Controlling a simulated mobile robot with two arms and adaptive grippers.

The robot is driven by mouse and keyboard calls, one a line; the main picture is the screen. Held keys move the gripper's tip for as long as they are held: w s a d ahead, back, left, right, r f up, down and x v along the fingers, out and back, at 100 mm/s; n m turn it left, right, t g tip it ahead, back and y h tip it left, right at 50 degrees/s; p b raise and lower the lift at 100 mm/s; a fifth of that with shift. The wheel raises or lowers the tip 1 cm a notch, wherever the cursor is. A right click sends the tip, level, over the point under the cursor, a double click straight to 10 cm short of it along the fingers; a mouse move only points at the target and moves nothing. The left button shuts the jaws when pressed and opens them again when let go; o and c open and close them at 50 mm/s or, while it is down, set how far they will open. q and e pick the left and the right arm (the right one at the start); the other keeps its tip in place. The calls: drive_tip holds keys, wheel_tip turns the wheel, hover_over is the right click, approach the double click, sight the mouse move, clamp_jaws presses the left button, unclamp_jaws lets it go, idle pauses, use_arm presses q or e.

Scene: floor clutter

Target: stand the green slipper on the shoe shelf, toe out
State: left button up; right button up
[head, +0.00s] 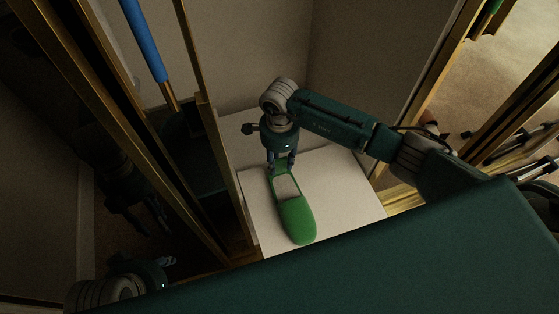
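The green slipper (297,219) lies on the white shoe shelf (345,193), its closed toe pointing toward the bottom of the head view and its open heel toward the back. My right gripper (281,171) is over the heel end, pointing down, with its fingers at the slipper's heel. I cannot tell whether the fingers are closed on the heel or only beside it. My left gripper (167,262) is at the lower left, mostly hidden in shadow and by my own body, apart from the slipper.
Gold-coloured posts (199,87) frame the left side of the shelf, and another frame (433,75) stands at right. A blue pole (144,41) leans at upper left. Pale walls close the back. The shelf right of the slipper is bare.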

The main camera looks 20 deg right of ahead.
drive_tip(key=shift+r, duration=0.3)
wheel_tip(320, 180, up, 3)
drive_tip(key=shift+f+p, duration=0.1)
drive_tip(key=shift+p, duration=0.4)
use_arm(q)
drive_tip(key=p+x, duration=0.1)
drive_tip(key=x, duration=0.4)
drive_tip(key=shift+s+d+f, duration=0.1)
drive_tip(key=shift+f, duration=0.15)
use_arm(e)
wheel_tip(320, 180, up, 9)
